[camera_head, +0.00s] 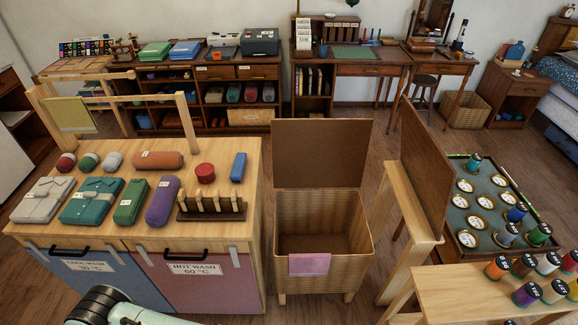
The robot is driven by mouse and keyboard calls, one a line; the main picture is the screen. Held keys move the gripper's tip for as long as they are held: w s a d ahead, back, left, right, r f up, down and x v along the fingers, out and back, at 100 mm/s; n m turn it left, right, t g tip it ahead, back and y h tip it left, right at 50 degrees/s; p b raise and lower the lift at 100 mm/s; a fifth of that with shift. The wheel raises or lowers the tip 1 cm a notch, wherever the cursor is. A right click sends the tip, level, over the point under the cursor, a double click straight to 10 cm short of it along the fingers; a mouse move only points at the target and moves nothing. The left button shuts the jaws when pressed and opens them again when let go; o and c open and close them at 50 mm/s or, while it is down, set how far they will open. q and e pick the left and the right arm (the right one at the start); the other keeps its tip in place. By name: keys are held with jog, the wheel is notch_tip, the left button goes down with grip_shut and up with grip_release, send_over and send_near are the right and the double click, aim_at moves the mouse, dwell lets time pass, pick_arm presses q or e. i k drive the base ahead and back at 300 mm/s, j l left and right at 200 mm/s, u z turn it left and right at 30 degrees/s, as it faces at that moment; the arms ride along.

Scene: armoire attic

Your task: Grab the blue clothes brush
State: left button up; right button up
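A small blue block-shaped object (238,167), which looks like the blue clothes brush, stands near the back right corner of the light wooden counter (225,232). I cannot make out bristles on it. It is just right of a round red tin (205,173) and behind a dark rack with wooden pegs (212,207). Nothing touches it that I can see. Part of my arm shows at the bottom left, but no gripper fingers are in view.
Folded clothes (92,201), a purple roll (162,202) and other rolls fill the counter's left. An open wicker hamper (325,272) stands right of it. Right are a wooden stand (408,215), a tray of round labelled tins (462,243) and a bench with thread spools (497,268).

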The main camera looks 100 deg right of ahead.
aim_at(236, 175)
jog(key=z, duration=3.15)
jog(key=i, duration=0.4)
jog(key=i+z, duration=0.2)
jog(key=z, duration=0.9)
